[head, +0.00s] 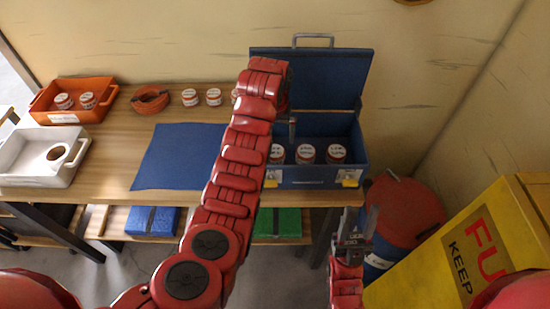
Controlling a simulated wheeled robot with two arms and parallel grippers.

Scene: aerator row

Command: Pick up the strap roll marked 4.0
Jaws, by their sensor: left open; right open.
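Several small white rolls with red bands are in view, and their markings are too small to read, so I cannot tell which is marked 4.0. Two rolls (63,101) sit in the orange tray, and a few (213,97) stand on the table, one partly hidden by my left arm. Three rolls (306,153) stand in a row in the open blue toolbox (318,176). My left gripper (292,130) points down at the toolbox's left part, open, mostly hidden by its arm. My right gripper (361,226) is open and empty, low in front of the toolbox's right corner.
A red-topped drum (405,210) and a yellow bin (440,265) stand at right.

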